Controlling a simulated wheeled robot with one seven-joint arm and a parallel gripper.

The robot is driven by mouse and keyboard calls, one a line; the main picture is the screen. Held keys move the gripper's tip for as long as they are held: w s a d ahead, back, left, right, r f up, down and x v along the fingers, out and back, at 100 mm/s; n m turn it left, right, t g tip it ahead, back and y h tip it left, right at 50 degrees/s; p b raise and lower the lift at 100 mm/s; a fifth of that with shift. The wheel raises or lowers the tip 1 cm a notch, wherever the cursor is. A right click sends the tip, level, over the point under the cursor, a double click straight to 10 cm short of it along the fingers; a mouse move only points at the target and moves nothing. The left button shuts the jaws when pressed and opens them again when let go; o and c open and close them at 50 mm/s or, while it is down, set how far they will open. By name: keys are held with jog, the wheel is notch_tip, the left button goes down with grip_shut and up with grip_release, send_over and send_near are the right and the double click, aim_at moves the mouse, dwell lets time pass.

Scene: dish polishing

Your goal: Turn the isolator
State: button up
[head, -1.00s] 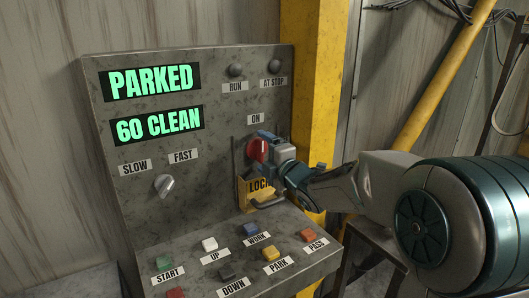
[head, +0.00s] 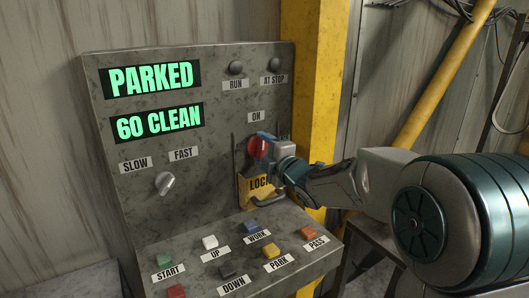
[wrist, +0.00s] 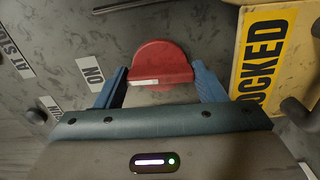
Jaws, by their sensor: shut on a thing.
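The isolator is a round red knob (head: 257,147) with a raised bar, on the right of the grey panel below the ON label (head: 256,117). It also shows in the wrist view (wrist: 160,63), with a white mark at the left end of its bar, on the side of the ON label. My gripper (head: 270,147) is shut on the knob, its blue fingers on either side of the bar in the wrist view (wrist: 160,88). The fingers and my wrist hide part of the knob in the head view.
A yellow LOCKED plate (head: 248,190) sits just below the knob, partly hidden by my gripper. A sloping shelf below holds several buttons (head: 270,252). A SLOW/FAST selector (head: 164,183) is at the left. A yellow post (head: 315,80) stands behind the panel.

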jog(key=m, duration=0.4)
jog(key=shift+b, duration=0.35)
jog(key=m, duration=0.4)
jog(key=shift+m, duration=0.3)
jog(key=m+p, duration=0.2)
jog(key=m, duration=0.2)
jog(key=shift+m+p, duration=0.7)
jog(key=shift+m, duration=1.6)
jog(key=o, duration=1)
jog(key=b+v, duration=0.1)
jog(key=v, duration=1.3)
